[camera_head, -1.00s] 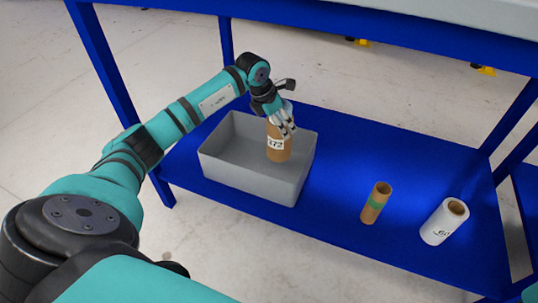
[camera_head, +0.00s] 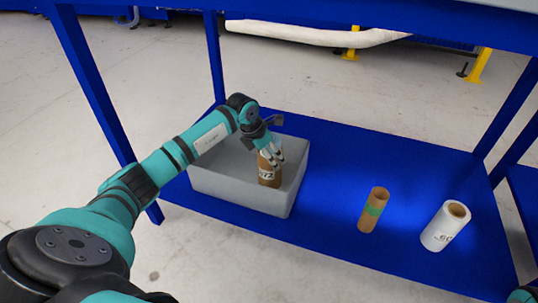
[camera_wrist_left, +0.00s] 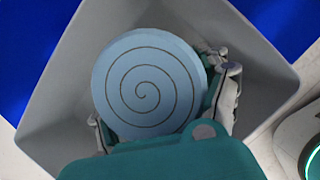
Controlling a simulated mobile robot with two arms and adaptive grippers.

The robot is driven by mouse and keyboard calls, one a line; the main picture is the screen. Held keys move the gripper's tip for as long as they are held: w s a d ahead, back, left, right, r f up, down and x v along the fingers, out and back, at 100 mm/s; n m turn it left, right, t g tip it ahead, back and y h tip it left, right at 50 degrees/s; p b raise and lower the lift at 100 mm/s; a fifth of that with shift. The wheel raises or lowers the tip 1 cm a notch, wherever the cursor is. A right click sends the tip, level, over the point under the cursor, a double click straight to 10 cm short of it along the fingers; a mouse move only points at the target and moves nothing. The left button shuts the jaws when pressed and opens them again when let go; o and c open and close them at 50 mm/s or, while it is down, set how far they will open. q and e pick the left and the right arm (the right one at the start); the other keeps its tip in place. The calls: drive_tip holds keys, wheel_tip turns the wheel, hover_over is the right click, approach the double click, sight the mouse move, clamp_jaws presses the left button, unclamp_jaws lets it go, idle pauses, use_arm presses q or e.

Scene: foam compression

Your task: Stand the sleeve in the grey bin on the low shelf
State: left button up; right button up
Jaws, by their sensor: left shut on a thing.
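The sleeve (camera_head: 268,176) is a brown tube with a white printed label. It stands roughly upright inside the grey bin (camera_head: 228,193), toward the bin's right side. My left gripper (camera_head: 270,155) is shut on its upper part from above. In the left wrist view, a round light-blue foam end with a dark spiral (camera_wrist_left: 148,85) fills the sleeve's top, between the fingers of the left gripper (camera_wrist_left: 165,110). The grey bin walls (camera_wrist_left: 262,55) surround it. The sleeve's bottom contact with the bin floor cannot be made out. My right gripper does not show.
The bin stands on the blue low shelf (camera_head: 325,205). Blue posts and the upper table edge (camera_head: 400,35) frame the shelf.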

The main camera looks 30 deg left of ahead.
use_arm(q)
drive_tip(key=o, duration=1.6)
